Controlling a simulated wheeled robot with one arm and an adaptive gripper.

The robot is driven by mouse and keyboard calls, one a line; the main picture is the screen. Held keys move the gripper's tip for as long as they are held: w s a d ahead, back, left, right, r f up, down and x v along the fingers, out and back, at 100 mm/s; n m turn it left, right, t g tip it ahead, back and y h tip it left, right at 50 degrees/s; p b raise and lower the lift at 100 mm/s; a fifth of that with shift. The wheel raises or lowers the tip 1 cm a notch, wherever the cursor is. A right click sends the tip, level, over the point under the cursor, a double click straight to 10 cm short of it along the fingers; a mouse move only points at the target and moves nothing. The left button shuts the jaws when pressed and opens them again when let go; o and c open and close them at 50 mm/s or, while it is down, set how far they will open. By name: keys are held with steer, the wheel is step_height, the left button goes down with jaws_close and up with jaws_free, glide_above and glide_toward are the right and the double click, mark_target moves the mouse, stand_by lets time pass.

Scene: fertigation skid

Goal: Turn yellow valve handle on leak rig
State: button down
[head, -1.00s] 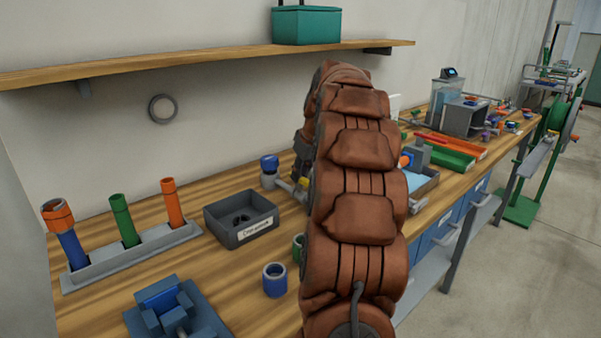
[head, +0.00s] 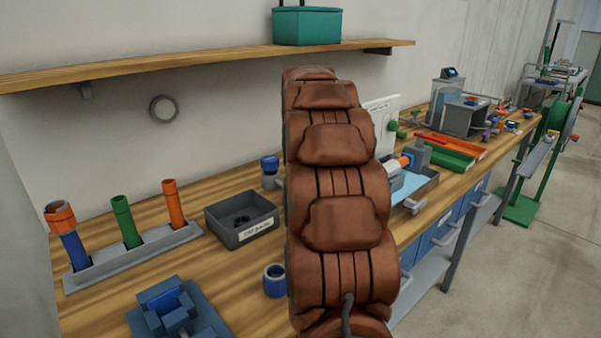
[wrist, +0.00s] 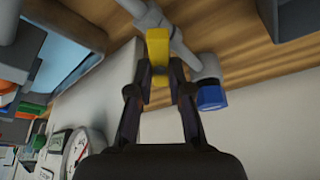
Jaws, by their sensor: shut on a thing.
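In the wrist view, the yellow valve handle (wrist: 157,45) sits between the fingertips of my gripper (wrist: 160,72), which is shut on it. The handle lies against grey pipework (wrist: 183,50) of the leak rig, which has a blue cap (wrist: 211,97) at one end. In the head view, my brown padded arm hides the handle and my gripper. Only the rig's blue-capped end (head: 270,165) shows there, just left of my arm.
A dark grey bin (head: 242,220) stands left of my arm. A blue-lined ring fitting (head: 274,280) is close beside it. A blue vise (head: 170,305) and a rack of coloured pipes (head: 135,255) stand farther left. A round gauge (wrist: 77,150) shows in the wrist view.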

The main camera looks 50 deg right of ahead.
steer(key=m+g, duration=0.1)
steer(key=m, duration=0.1)
steer(key=m+h, duration=0.1)
steer(key=m, duration=0.2)
steer(key=shift+w+m+g, duration=0.1)
steer(key=shift+m+g, duration=0.2)
steer(key=shift+g, duration=0.1)
steer(key=m+g, duration=0.1)
steer(key=m, duration=0.1)
steer(key=m+b, duration=0.1)
steer(key=m, duration=0.1)
steer(key=shift+m+g+h, duration=0.3)
steer(key=shift+g, duration=0.1)
steer(key=shift+b, duration=0.3)
steer(key=c, duration=1.1)
jaws_free()
steer(key=shift+r, duration=0.1)
steer(key=v, duration=0.7)
steer(key=shift+w+r, duration=0.1)
steer(key=shift+r, duration=0.05)
